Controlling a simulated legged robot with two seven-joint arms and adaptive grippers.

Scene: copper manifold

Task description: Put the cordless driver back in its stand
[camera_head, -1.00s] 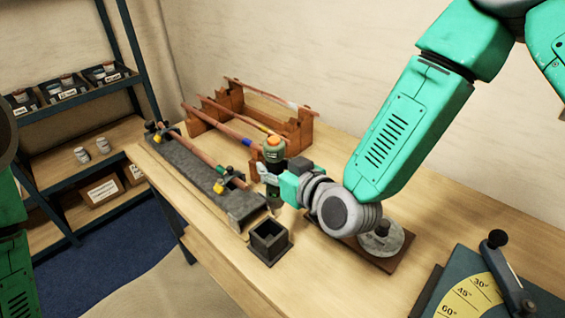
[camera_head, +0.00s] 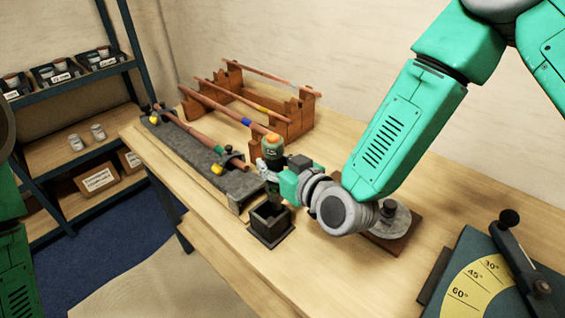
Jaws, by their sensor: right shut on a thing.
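The cordless driver (camera_head: 272,148) is upright, green with an orange top. My right gripper (camera_head: 270,180) is shut on it from the right and hides part of its body. The driver's lower end is at the back of the stand (camera_head: 269,229), a dark square open-topped box on the bench. In the picture it overlaps the stand's far rim; I cannot tell whether it is above the opening or behind it. Part of my left arm shows at the left edge, but its gripper is out of view.
A grey fixture (camera_head: 205,165) with a copper pipe and yellow-knobbed clamps lies left of the stand. A wooden rack (camera_head: 290,125) with copper pipes is behind. A round grey part on a brown board (camera_head: 395,225) and an angle gauge (camera_head: 485,280) are right.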

